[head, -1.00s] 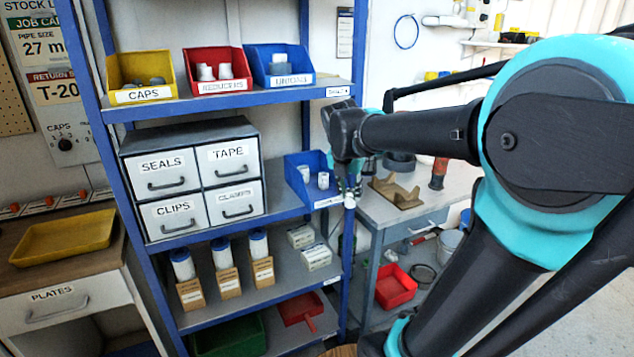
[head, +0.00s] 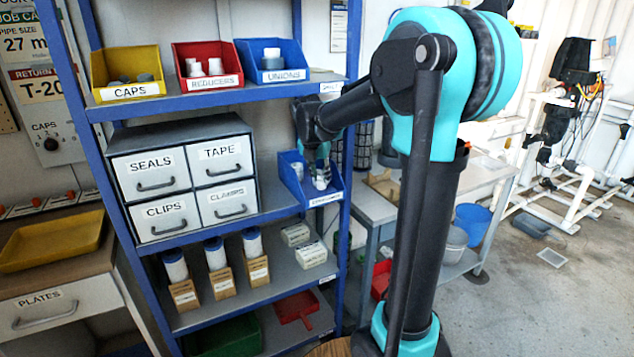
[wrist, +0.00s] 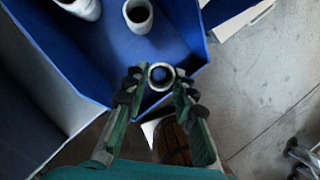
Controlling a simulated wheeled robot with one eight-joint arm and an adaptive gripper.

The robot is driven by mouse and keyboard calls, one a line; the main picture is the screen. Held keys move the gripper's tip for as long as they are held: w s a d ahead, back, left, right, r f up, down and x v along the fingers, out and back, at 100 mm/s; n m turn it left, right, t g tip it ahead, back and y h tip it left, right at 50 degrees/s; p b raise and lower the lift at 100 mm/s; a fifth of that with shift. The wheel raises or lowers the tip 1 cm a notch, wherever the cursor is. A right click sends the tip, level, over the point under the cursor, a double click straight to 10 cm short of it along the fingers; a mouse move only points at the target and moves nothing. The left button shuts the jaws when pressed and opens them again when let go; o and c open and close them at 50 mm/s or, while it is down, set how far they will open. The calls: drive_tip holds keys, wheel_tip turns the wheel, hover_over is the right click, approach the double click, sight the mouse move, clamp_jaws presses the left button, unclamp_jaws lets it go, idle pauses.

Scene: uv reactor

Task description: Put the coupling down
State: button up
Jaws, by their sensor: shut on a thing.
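The white ring-shaped coupling (wrist: 160,68) is between the fingertips of my gripper (wrist: 158,78) in the wrist view, and the jaws are shut on it. It overlaps the front part of an open blue bin (wrist: 185,30); blue shows through its hole. I cannot tell whether it touches the bin. Two other white couplings stand further inside, one upright (wrist: 138,14) and one at the top left (wrist: 86,8). In the head view my gripper (head: 322,158) reaches down at the blue bin (head: 333,192) on the middle shelf, partly hiding its contents.
The grey drawer cabinet (head: 182,178) stands left of the bin. The blue shelf post (head: 345,235) is close on the right, with a workbench (head: 375,207) behind it. The upper shelf holds the unions bin (head: 283,76) and others just above my gripper.

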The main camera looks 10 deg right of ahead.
sight(320, 192)
drive_tip(key=shift+w+a, duration=0.3)
drive_tip(key=shift+w, duration=0.6)
drive_tip(key=shift+w+a+f, duration=0.1)
drive_tip(key=shift+w+f, duration=0.05)
drive_tip(key=shift+f, duration=0.75)
drive_tip(key=shift+w+f, duration=0.15)
drive_tip(key=shift+f, duration=0.7)
drive_tip(key=shift+f, duration=0.1)
drive_tip(key=o, duration=0.9)
drive_tip(key=shift+c, duration=0.2)
drive_tip(key=v, duration=1.2)
drive_tip(key=s+d+f+m+y, duration=0.1)
drive_tip(key=s+d+f+m, duration=0.2)
drive_tip(key=s+f+m, duration=0.9)
drive_tip(key=s+d+f+m+y, duration=0.1)
drive_tip(key=s+d+f+m, duration=0.3)
drive_tip(key=s+f+m, duration=0.8)
drive_tip(key=s+m, duration=0.3)
drive_tip(key=m, duration=0.2)
drive_tip(key=shift+m, duration=0.3)
